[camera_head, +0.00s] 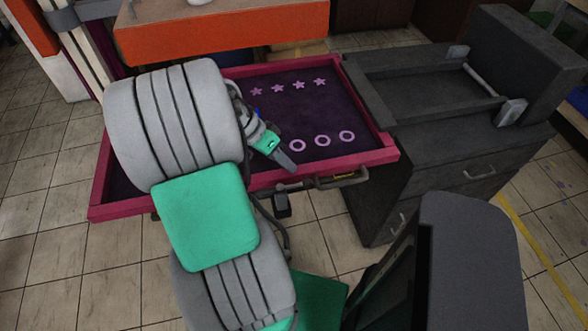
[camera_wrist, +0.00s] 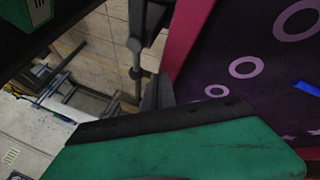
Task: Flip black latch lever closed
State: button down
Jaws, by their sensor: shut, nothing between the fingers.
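A pink-red screen frame (camera_head: 345,160) with a dark purple sheet lies ahead of me. A dark latch assembly with a bar (camera_head: 318,184) sits along its near edge, and a black block, seemingly the latch lever (camera_head: 282,206), hangs below that edge. In the wrist view dark latch hardware (camera_wrist: 136,60) runs beside the frame's pink edge (camera_wrist: 187,40). My gripper (camera_head: 287,161) is shut and empty. Its grey tip is over the frame's near edge, just above the black block. I cannot tell whether it touches anything. My forearm hides the frame's left part.
The sheet (camera_head: 330,110) bears pink stars and rings. A dark grey cabinet (camera_head: 450,150) with a tray-like top stands close on the right. An orange-fronted box (camera_head: 225,35) is behind the frame. Tiled floor (camera_head: 60,260) is open at the left front.

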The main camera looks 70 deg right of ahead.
aim_at(304, 182)
jog(key=shift+s+a+f, duration=0.1)
jog(key=shift+s+a, duration=0.25)
jog(key=shift+s, duration=0.25)
jog(key=shift+s+a+f, duration=0.1)
jog(key=shift+s+a, duration=0.2)
jog(key=shift+s, duration=0.3)
jog(key=shift+s+a+m+y, duration=0.2)
jog(key=shift+s+m+y, duration=0.15)
jog(key=shift+m+y, duration=0.45)
jog(key=m, duration=0.1)
jog(key=m+y, duration=0.1)
jog(key=shift+s+a+m+b, duration=0.3)
jog(key=shift+s+a+b, duration=0.05)
jog(key=shift+s, duration=0.05)
jog(key=a+m+t+y+b, duration=0.1)
jog(key=a+m, duration=0.1)
jog(key=m, duration=0.2)
jog(key=a+m+t+y+b, duration=0.1)
jog(key=m+t+y+b, duration=0.1)
jog(key=m, duration=0.2)
jog(key=a+m+t+y+b, duration=0.1)
jog(key=a+m+y+b, duration=0.1)
jog(key=m, duration=0.2)
jog(key=shift+s+a+m, duration=0.25)
jog(key=shift+a+m, duration=0.05)
jog(key=shift+m, duration=0.1)
jog(key=shift+a, duration=0.15)
